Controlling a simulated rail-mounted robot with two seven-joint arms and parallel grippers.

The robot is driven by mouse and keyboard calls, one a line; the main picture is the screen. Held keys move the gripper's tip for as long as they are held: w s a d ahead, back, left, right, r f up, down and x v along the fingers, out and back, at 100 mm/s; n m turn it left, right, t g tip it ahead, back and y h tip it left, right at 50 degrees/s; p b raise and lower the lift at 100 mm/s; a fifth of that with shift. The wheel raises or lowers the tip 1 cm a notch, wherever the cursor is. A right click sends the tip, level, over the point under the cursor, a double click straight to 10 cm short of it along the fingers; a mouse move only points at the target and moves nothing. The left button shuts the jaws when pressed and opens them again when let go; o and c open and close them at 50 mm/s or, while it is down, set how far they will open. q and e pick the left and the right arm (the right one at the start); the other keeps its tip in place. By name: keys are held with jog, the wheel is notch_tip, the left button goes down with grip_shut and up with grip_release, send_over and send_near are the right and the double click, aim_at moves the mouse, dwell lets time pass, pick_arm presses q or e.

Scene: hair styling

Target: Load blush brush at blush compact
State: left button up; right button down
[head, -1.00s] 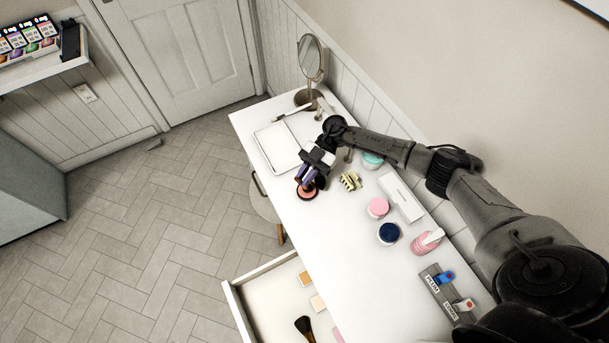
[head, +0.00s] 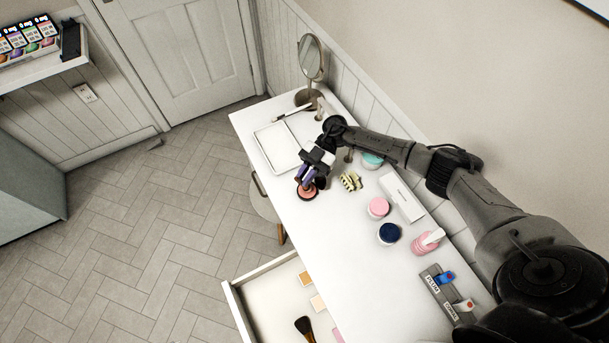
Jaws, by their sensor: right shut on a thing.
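My right gripper (head: 308,178), with purple fingers, reaches down over the table's left front edge. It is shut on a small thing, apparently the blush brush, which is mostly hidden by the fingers. The blush compact (head: 307,193), round with a coral pan and dark rim, lies on the table directly below the fingertips. Whether the brush touches the pan is too small to tell. My left gripper is not in view.
On the white table (head: 345,262) are a white tray (head: 278,146), a yellow-green claw clip (head: 350,181), a pink jar (head: 379,207), a navy jar (head: 389,234) and a white box (head: 401,197). An open drawer (head: 262,287) in front holds a dark-handled brush (head: 305,327).

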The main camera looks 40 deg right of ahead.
jog(key=shift+r+p, duration=0.85)
jog(key=shift+r, duration=0.05)
notch_tip(320, 180, up, 3)
jog(key=p, duration=0.2)
jog(key=shift+r+p, duration=0.1)
jog(key=shift+p, duration=0.25)
jog(key=shift+r, duration=0.95)
jog(key=shift+a, duration=0.1)
